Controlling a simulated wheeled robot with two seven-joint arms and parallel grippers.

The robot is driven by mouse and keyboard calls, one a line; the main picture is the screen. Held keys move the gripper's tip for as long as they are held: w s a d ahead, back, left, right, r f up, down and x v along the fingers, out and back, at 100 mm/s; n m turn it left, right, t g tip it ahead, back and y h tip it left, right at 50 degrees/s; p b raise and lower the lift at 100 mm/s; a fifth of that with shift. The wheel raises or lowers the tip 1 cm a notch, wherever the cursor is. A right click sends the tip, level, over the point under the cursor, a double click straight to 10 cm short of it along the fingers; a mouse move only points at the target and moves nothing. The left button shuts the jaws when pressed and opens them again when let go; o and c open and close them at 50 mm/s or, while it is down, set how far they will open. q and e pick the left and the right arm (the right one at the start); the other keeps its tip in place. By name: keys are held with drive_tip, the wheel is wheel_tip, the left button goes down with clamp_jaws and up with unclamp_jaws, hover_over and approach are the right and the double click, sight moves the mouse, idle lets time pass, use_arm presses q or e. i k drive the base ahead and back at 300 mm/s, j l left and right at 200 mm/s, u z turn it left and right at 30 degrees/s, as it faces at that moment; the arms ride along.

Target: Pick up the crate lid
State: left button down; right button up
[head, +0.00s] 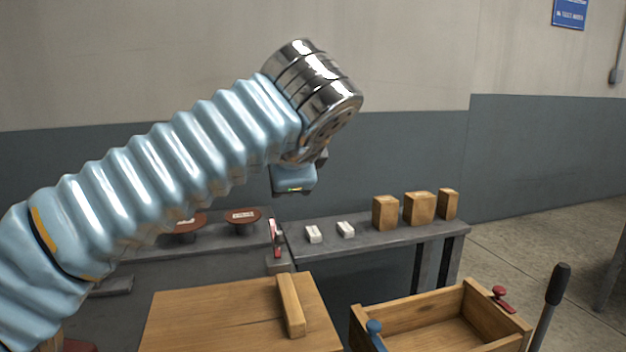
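A flat wooden crate lid (220,318) with a raised wooden bar (290,305) across its right part shows at the bottom of the head view. Its near edge is cut off by the frame. To its right stands an open wooden crate (405,312), with a blue knob (374,328) and a red knob (499,291) on its walls. My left arm reaches across from the left. Its gripper (294,186) is above and beyond the lid, apart from it, mostly hidden behind the wrist; its fingers cannot be made out. My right gripper is out of view.
A grey bench (380,240) behind holds several brown boxes (386,213), two small white blocks (313,234) and two round reddish-brown discs (243,216). A black-handled lever (556,285) rises right of the crate. Open floor (530,240) lies at the right.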

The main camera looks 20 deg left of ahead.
sight(283, 312)
drive_tip(key=k+l, duration=0.85)
